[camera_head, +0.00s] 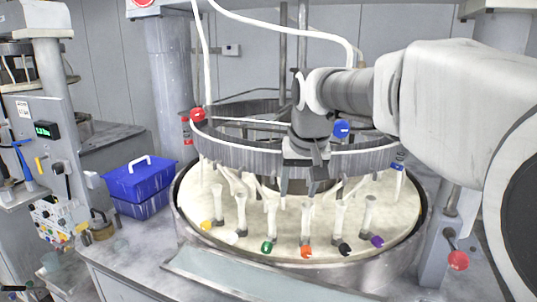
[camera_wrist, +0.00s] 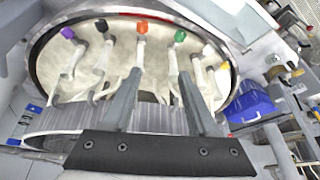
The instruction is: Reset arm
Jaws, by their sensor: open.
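My gripper (camera_head: 303,186) hangs over the large round polishing platen, close to the ring in the head view. In the wrist view my gripper (camera_wrist: 165,98) has its two fingers spread apart with nothing between them. The pale platen surface (camera_head: 290,238) bears several upright grey posts with coloured ends in yellow, white, green, orange, black and purple along its front. The same coloured ends show across the top of the wrist view, with the orange one (camera_wrist: 142,27) near the middle. The metal ring (camera_head: 245,150) stands above the platen, partly hidden by my arm.
A blue box with a white handle (camera_head: 140,180) stands left of the platen. A control panel with knobs (camera_head: 55,215) is at the far left. A red ball knob (camera_head: 458,260) is at the right. A shallow pale tray (camera_head: 250,280) lies at the platen's front edge.

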